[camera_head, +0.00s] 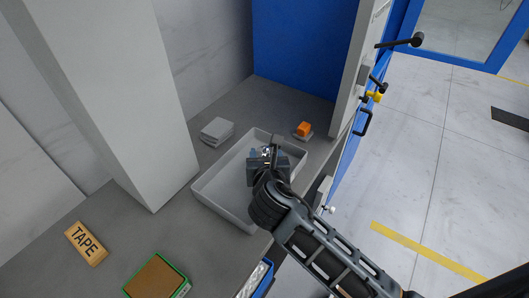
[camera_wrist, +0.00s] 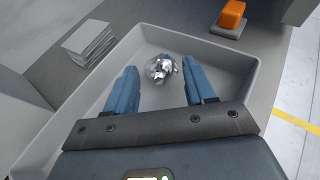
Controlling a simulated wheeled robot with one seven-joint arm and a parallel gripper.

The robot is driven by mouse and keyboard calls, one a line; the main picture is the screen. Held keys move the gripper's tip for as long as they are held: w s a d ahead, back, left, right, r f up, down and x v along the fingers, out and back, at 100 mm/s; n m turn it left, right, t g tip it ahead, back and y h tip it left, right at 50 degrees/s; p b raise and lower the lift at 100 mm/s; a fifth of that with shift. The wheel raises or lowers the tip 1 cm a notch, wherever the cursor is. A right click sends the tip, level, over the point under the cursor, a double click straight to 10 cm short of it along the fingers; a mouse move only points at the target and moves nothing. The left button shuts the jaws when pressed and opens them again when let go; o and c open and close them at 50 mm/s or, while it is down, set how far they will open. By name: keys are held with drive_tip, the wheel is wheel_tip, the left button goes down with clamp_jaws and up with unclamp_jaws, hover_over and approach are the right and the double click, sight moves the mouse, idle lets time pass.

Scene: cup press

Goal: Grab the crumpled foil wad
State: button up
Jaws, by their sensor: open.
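The crumpled foil wad (camera_wrist: 160,68) is a shiny silver ball. It lies on the floor of a light grey tray (camera_wrist: 250,78), toward its far side in the wrist view. In the head view the foil wad (camera_head: 266,151) is mostly hidden by my gripper. My gripper (camera_wrist: 163,78) is open, with its two blue fingers pointing toward the wad, one on each side of it in the picture. I cannot tell how far above the tray floor the fingertips are. In the head view my gripper (camera_head: 264,153) is over the tray (camera_head: 212,190).
A grey stack (camera_head: 217,131) stands beyond the tray's left, and an orange block on a grey base (camera_head: 303,128) at its right. A pale column (camera_head: 125,100) rises at left. A TAPE block (camera_head: 86,243) and a green-edged brown box (camera_head: 157,277) lie nearer.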

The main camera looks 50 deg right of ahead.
sight(265, 151)
drive_tip(key=x, duration=0.4)
drive_tip(key=shift+w+d+f, duration=0.1)
drive_tip(key=shift+f, duration=0.05)
drive_tip(key=c, duration=0.8)
